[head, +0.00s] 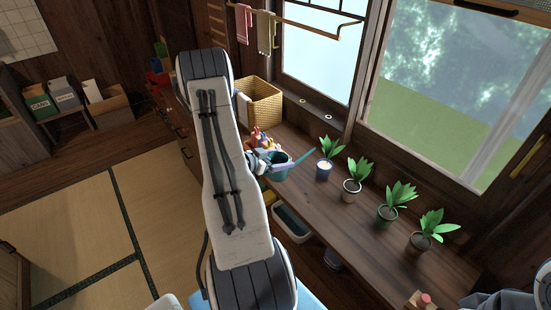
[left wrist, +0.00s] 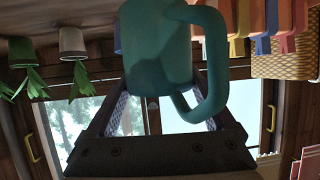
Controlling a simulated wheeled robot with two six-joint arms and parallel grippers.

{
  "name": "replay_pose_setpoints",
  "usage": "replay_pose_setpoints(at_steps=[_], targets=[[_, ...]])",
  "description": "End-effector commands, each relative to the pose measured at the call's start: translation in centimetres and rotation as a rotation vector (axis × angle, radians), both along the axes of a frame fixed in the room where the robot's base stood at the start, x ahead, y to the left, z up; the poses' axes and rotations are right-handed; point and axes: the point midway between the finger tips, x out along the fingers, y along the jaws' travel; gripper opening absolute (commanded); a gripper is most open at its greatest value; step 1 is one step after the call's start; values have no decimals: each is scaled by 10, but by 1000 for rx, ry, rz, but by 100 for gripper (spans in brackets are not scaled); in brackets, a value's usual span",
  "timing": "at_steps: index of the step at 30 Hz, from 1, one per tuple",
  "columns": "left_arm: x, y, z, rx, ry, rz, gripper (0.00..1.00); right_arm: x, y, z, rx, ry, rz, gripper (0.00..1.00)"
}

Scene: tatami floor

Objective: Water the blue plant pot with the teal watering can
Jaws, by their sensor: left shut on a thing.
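The teal watering can (head: 279,172) is held above the wooden counter in the head view. Its thin spout points right and up, with the tip close to the leaves of the plant in the blue plant pot (head: 324,173). The blue pot stands upright on the counter, with a pale patch at its top. My left gripper (head: 259,164) is shut on the can and partly hidden by my arm. In the left wrist view, the can (left wrist: 158,50) fills the space between the fingers, its handle loop at the right.
A white pot (head: 352,189), a green pot (head: 387,215) and a brown pot (head: 420,243) stand in a row along the counter (head: 345,235). Colourful bottles (head: 262,140) and a wicker basket (head: 262,105) are behind the can. Windows border the counter.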

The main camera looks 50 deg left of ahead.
Motion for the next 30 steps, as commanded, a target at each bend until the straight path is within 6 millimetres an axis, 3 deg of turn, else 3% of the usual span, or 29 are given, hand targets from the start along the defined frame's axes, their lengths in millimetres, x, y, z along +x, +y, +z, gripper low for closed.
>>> replay_pose_setpoints(at_steps=[30], targets=[[29, -13, -22, 77, 147, 1, 14, 0, 0, -8, 0, 0, 0, 42]])
